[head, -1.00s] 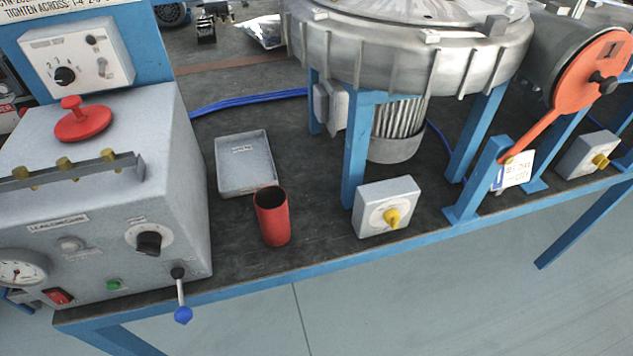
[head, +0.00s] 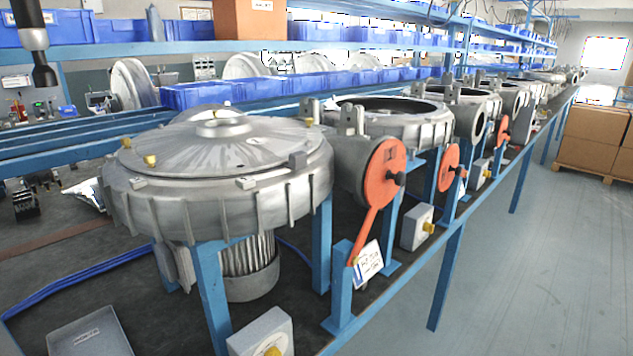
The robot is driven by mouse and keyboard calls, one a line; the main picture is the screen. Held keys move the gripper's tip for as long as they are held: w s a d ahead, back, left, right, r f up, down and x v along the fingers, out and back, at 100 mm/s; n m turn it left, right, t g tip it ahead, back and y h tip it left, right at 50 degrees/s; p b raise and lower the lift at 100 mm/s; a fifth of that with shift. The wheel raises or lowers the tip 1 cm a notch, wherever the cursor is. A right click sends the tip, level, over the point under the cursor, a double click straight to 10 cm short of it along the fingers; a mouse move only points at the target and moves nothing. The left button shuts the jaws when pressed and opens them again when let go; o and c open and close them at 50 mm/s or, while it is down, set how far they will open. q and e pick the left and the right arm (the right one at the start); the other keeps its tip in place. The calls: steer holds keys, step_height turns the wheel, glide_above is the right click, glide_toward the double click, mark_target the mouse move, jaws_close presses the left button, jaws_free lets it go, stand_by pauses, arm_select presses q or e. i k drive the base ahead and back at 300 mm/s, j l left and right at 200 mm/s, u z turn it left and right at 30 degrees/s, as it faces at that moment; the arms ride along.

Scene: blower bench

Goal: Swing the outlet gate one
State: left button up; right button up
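The outlet gate (head: 382,170) on the nearest blower is an orange-red disc with a black knob (head: 398,178) on its right side. It lies over the end of the grey outlet pipe (head: 347,160). Its straight orange arm (head: 363,236) slants down left to the top of a blue post (head: 340,295). A white tag (head: 368,262) hangs by the post, its print too small to read. The blower housing (head: 220,170) is round and grey, with its lid on. Neither gripper is in view.
More blowers stand in a row to the right, with a second orange gate (head: 448,167). A switch box with a yellow knob (head: 262,335) sits at the front edge. A grey tray (head: 88,335) lies bottom left. The floor (head: 510,280) at right is open.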

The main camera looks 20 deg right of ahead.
mark_target(385, 175)
steer(key=z, duration=1.25)
